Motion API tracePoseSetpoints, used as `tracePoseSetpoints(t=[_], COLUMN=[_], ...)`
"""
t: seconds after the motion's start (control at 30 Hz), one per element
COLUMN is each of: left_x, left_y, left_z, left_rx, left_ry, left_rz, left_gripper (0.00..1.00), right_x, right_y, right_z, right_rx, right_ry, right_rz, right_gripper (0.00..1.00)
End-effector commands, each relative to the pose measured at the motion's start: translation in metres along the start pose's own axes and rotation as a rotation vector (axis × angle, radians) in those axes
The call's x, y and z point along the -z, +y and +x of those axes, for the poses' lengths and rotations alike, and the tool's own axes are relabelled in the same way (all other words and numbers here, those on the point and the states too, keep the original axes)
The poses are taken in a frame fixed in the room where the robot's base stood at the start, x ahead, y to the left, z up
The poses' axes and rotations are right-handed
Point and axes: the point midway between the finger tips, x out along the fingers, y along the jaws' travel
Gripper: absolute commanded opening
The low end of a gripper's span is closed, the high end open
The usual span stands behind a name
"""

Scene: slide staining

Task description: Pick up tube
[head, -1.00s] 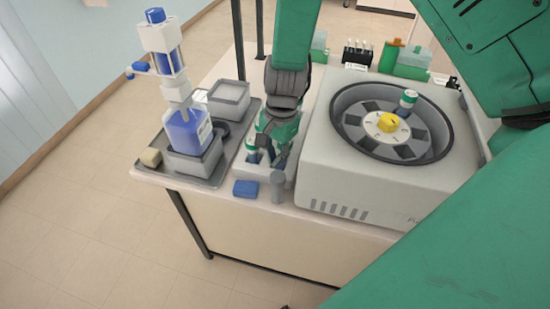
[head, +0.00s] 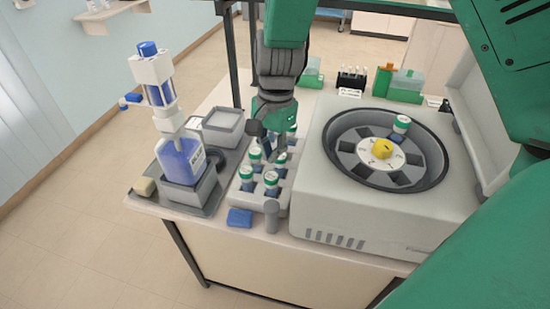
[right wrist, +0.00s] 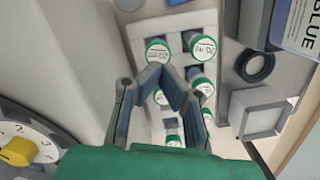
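Several tubes with green-and-white caps stand in a white rack (head: 245,187) at the bench's front; one near tube (head: 271,180) shows clearly. My right gripper (head: 275,146) is above the rear of the rack and partly covers the tubes there. No tube looks held; the near tubes stand in the rack. My left gripper is not in view.
An open centrifuge (head: 345,220) with one tube (head: 401,124) in its rotor stands right of the rack. A blue bottle (head: 182,160) on a grey tray is at left. A blue block (head: 240,217) and a grey cylinder (head: 271,216) are at the front edge.

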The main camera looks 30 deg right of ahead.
Motion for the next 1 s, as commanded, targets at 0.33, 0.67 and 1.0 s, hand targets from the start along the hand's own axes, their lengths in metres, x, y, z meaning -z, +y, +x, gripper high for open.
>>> tracePoseSetpoints(t=[0.33,0.67,1.0], left_x=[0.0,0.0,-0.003], left_y=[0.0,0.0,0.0], left_z=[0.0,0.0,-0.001], left_rx=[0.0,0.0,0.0], left_ry=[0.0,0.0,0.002], left_rz=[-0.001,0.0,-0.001], left_gripper=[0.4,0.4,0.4], right_x=[0.006,0.003,0.005], right_y=[0.003,0.002,0.001], right_z=[0.001,0.001,-0.027], right_rx=[0.001,0.001,0.006], right_ry=[-0.008,-0.004,-0.004], right_rz=[-0.001,0.0,-0.001], right_gripper=[0.65,0.8,0.8])
